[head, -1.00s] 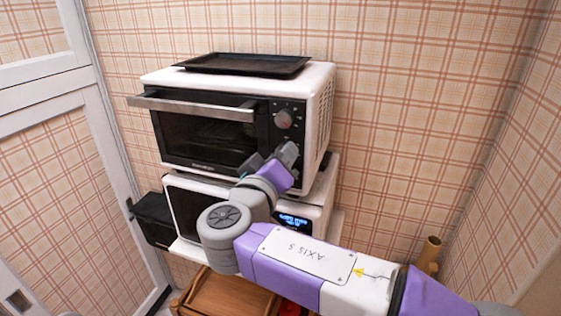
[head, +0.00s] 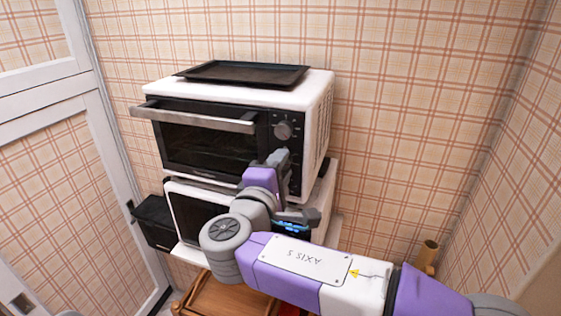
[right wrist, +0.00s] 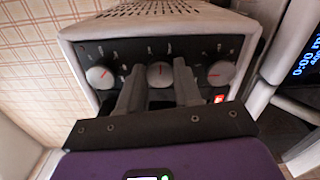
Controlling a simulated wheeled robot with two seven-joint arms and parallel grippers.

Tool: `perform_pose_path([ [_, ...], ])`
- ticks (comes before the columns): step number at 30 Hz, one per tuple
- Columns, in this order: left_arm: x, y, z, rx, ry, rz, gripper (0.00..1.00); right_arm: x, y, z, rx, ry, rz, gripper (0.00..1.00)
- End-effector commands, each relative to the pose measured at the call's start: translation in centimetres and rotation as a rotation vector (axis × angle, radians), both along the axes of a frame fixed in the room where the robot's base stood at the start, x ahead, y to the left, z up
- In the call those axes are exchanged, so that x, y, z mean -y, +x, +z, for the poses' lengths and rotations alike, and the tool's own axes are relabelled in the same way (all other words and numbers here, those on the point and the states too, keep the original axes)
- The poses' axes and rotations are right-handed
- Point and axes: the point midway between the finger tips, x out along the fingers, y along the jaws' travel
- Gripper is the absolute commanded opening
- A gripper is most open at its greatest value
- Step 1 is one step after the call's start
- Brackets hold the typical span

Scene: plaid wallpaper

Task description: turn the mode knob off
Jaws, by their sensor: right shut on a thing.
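The toaster oven, white with a black front, has a control panel (right wrist: 193,50) with three round grey knobs in the right wrist view. My right gripper (right wrist: 158,82) has one finger on each side of the middle knob (right wrist: 160,73) and is shut on it. That knob's red mark points up in the picture. The left knob (right wrist: 100,76) and right knob (right wrist: 221,73) are free of the fingers. In the head view, my right gripper (head: 277,158) is at the panel, below the top knob (head: 283,130), and hides the middle knob. I cannot read which is the mode knob.
A black tray (head: 243,71) lies on the oven. The oven door handle (head: 195,119) sticks out left of the panel. A microwave (head: 187,212) stands underneath, its display partly hidden by my arm. A small orange light (right wrist: 218,99) glows near the right knob.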

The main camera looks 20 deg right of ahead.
Motion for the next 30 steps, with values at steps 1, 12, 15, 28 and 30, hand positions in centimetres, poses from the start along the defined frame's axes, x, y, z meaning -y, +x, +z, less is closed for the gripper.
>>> perform_pose_path([
  [1,0.0,0.0,0.6,0.000,0.000,0.000,0.00,0.0,0.0,0.2,-0.028,-0.039,0.000,0.03],
  [12,0.0,0.0,3.2,0.000,0.000,0.000,0.00,0.0,0.0,0.3,-0.226,-0.330,0.000,0.03],
  [15,0.0,0.0,4.0,0.000,0.000,0.000,0.00,0.0,0.0,0.4,-0.279,-0.410,0.000,0.03],
  [28,0.0,0.0,7.9,0.000,0.000,0.000,0.00,-0.1,0.1,0.5,-0.508,-0.749,0.002,0.03],
  [30,0.0,0.0,8.5,0.000,0.000,0.000,0.00,-0.1,0.1,0.5,-0.545,-0.802,0.002,0.03],
])
